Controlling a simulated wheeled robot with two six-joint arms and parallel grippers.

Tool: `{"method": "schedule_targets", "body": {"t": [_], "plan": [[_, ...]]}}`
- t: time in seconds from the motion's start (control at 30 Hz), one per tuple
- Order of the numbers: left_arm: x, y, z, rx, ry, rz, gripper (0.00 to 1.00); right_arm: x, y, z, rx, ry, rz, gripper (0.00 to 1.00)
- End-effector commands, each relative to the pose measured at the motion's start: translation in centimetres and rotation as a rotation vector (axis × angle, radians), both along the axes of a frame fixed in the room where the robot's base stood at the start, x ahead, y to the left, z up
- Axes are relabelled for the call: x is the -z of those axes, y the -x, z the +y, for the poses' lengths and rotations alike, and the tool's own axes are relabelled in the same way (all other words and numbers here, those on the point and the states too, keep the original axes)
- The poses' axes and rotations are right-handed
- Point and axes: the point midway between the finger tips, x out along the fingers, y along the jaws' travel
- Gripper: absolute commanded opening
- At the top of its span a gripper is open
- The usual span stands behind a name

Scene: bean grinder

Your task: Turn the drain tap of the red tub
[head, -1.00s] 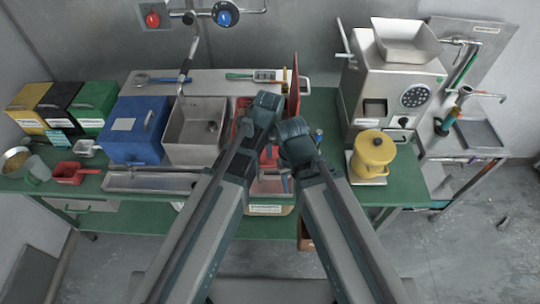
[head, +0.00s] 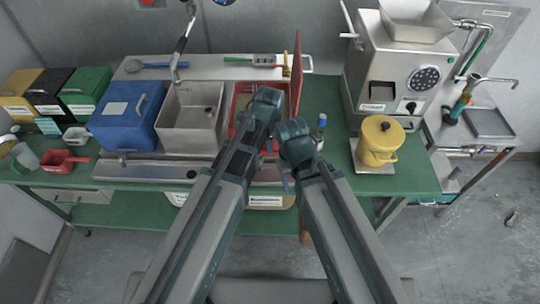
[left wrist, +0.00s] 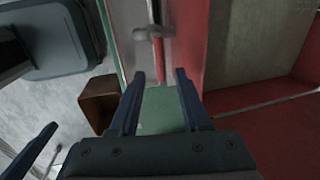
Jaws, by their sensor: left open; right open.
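The red tub (head: 240,98) stands on the green bench, right of the steel sink, with its red lid (head: 297,75) upright at its right side. My forearms cover much of its front. In the left wrist view the tub's red wall (left wrist: 188,45) is on the right. A metal drain tap with a red handle (left wrist: 158,58) shows beside that wall. My left gripper (left wrist: 160,80) is open, with the tap just beyond and between its fingertips, apparently not touching. In the head view its fingers are hidden. My right gripper (head: 287,178) is open and empty in front of the tub.
A blue bin (head: 125,125) and the steel sink (head: 190,115) stand to the left. A small bottle (head: 320,128), a yellow pot (head: 379,140) and the steel grinder (head: 395,75) are to the right. A brown box (left wrist: 98,103) lies low in the left wrist view.

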Motion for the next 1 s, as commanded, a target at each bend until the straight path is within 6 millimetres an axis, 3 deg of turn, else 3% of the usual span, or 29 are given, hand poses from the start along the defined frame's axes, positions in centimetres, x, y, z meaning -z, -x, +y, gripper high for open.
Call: {"method": "schedule_targets", "body": {"t": [0.03, 0.3, 0.7, 0.97, 1.0], "plan": [[1.5, -0.2, 0.0, 0.000, 0.000, 0.000, 0.47, 1.5, 0.0, 0.0, 0.000, 0.000, 0.000, 0.50], [4.7, -0.9, 0.0, 0.000, 0.000, 0.000, 0.47, 4.7, 0.0, 0.0, 0.001, 0.000, 0.000, 0.50], [5.1, -1.0, 0.0, 0.000, 0.000, 0.000, 0.47, 5.1, 0.0, 0.0, 0.001, 0.000, 0.000, 0.50], [5.1, -1.0, 0.0, 0.000, 0.000, 0.000, 0.02, 5.1, 0.0, 0.0, 0.001, 0.000, 0.000, 0.50], [5.1, -1.0, 0.0, 0.000, 0.000, 0.000, 0.00, 5.1, 0.0, 0.0, 0.001, 0.000, 0.000, 0.50]]}}
